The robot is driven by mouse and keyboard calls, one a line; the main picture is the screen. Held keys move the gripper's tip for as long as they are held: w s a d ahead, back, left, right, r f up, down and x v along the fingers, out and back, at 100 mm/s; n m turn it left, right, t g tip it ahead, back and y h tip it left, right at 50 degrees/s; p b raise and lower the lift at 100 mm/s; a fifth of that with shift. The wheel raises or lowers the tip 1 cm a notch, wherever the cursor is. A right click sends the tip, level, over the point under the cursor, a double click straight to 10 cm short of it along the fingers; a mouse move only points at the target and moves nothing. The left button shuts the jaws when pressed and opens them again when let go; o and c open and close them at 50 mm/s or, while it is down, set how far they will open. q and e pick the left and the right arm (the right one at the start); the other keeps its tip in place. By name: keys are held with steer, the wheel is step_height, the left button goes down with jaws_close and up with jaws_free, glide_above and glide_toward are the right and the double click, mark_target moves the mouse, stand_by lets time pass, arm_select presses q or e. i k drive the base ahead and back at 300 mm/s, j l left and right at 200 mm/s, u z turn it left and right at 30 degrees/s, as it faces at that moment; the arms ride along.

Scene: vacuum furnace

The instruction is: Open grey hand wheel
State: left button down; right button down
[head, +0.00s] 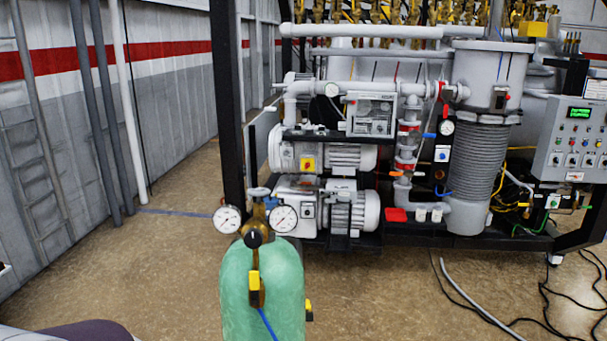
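A grey hand wheel (258,192) sits on top of the brass valve of a green gas cylinder (262,290), in the lower middle of the head view. It is seen nearly edge-on, so its turned position cannot be told. A round gauge (227,219) is on the left of the valve and another gauge (284,218) on the right. A black knob (254,239) faces me below the wheel. A yellow-handled fitting (255,282) hangs under it, with a blue hose running down. Neither of my grippers is in view.
Behind the cylinder stands a black-framed furnace rig with grey pumps (323,157), a ribbed column (480,160) and a control box (578,140). A dark upright post (226,110) rises behind the left gauge. Cables lie on the right floor; the left floor is mostly clear.

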mark_target(259, 192)
steer(key=k+l+z, duration=0.1)
steer(key=l+z, duration=0.15)
steer(key=z, duration=0.2)
steer(key=l+z, duration=0.3)
steer(key=z, duration=0.2)
steer(key=l+z, duration=0.65)
steer(key=z, duration=0.25)
steer(key=i+l+z, duration=0.2)
steer(key=i+l, duration=0.35)
steer(key=i+j+u, duration=0.2)
steer(key=u, duration=0.3)
steer(key=i+j+u, duration=0.1)
steer(key=i+u, duration=0.15)
steer(key=u, duration=0.25)
steer(key=i+u, duration=0.3)
steer(key=u, duration=0.2)
steer(key=i+j+u, duration=0.15)
steer(key=i+u, duration=0.2)
steer(key=i, duration=0.45)
steer(key=i+l+u, duration=0.1)
steer(key=i+u, duration=0.25)
steer(key=i, duration=0.4)
steer(key=i+u, duration=0.45)
steer(key=i+l+u, duration=0.1)
steer(key=i+u, duration=0.2)
steer(key=u, duration=0.15)
steer(key=i+l+u, duration=0.2)
steer(key=i+u, duration=0.25)
steer(key=k, duration=0.1)
